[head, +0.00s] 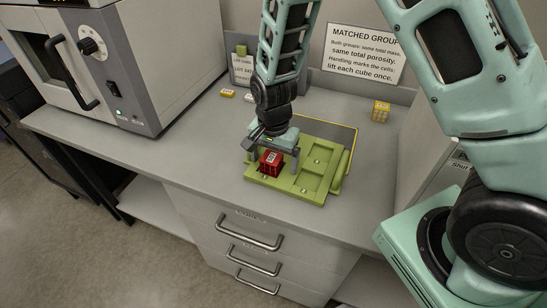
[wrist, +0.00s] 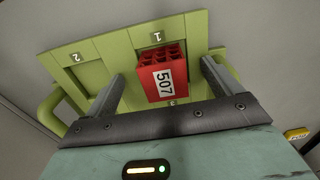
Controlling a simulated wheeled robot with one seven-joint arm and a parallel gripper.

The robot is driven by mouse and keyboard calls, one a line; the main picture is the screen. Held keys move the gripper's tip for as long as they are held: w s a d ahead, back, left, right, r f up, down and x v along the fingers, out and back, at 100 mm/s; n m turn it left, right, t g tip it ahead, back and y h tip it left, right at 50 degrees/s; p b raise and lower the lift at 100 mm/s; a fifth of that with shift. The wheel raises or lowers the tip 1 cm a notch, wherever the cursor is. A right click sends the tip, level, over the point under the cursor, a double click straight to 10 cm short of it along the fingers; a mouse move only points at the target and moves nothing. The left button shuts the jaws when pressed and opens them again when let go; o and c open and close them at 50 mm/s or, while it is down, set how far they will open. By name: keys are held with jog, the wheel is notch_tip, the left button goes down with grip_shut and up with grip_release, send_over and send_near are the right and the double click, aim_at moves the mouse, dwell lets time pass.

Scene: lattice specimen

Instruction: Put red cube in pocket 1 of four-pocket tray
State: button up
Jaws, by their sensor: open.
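The red cube (head: 271,162), an open lattice block with a white label reading 507, is at the near left part of the green four-pocket tray (head: 323,157). In the wrist view the red cube (wrist: 163,83) is at the pocket marked 1, close to that number plate, and looks slightly turned. Whether it rests fully on the pocket floor is unclear. My gripper (head: 272,165) is open, its fingers on either side of the cube. In the wrist view my gripper (wrist: 163,72) shows gaps between both fingers and the cube. Pocket 2 (wrist: 83,80) looks empty.
A yellow lattice cube (head: 380,112) stands on the bench at the back right. A grey oven-like machine (head: 125,60) stands left. Bare bench lies left of the tray.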

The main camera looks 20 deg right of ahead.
aim_at(273, 158)
jog(key=shift+r, duration=0.1)
jog(key=shift+r+p, duration=2.25)
jog(key=shift+r, duration=0.2)
notch_tip(273, 158, up, 17)
jog(key=b, duration=0.1)
jog(key=shift+r+b, duration=0.15)
jog(key=shift+b, duration=0.2)
